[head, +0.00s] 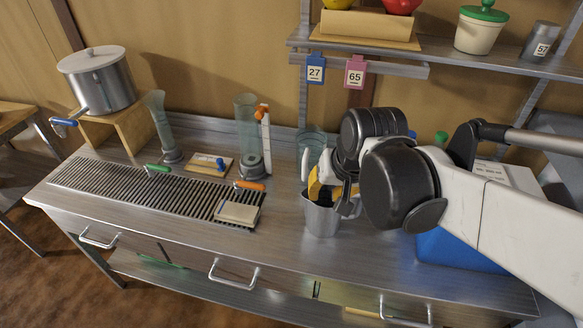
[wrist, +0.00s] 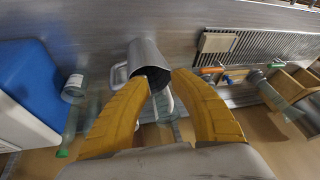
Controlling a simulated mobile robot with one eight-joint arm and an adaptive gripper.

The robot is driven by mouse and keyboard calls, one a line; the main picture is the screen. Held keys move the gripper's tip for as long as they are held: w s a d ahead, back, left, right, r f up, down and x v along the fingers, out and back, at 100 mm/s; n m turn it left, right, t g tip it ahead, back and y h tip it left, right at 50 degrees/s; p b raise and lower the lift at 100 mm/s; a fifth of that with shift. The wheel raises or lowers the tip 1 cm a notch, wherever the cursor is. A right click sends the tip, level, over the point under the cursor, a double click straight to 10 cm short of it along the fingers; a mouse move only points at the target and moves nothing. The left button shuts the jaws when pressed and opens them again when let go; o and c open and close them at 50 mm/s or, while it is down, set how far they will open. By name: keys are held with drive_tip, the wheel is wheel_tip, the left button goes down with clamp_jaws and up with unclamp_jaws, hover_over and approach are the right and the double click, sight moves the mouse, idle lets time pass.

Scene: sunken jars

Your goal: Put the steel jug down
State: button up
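The steel jug (head: 321,219) is a grey metal vessel, roughly upright, over the front middle of the counter (head: 290,262). In the wrist view the jug (wrist: 147,57) shows its open mouth toward me and a handle on its left. My gripper (head: 323,186) has yellow fingers at the jug's rim. In the wrist view my gripper (wrist: 163,78) pinches the rim wall, with one fingertip over the mouth and the other along the right side. I cannot tell whether the jug's base touches the counter.
A slatted drain grate (head: 130,190) with a beige block (head: 238,213) lies to the left. Glass cylinders (head: 247,140) and a glass beaker (head: 312,140) stand behind. A blue box (head: 455,250) is on the right. Bare counter lies in front of the jug.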

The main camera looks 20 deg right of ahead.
drive_tip(key=s+a+r+n+t, duration=0.2)
drive_tip(key=s+a+n, duration=0.2)
drive_tip(key=shift+s+a+r, duration=0.15)
drive_tip(key=shift+a, duration=0.25)
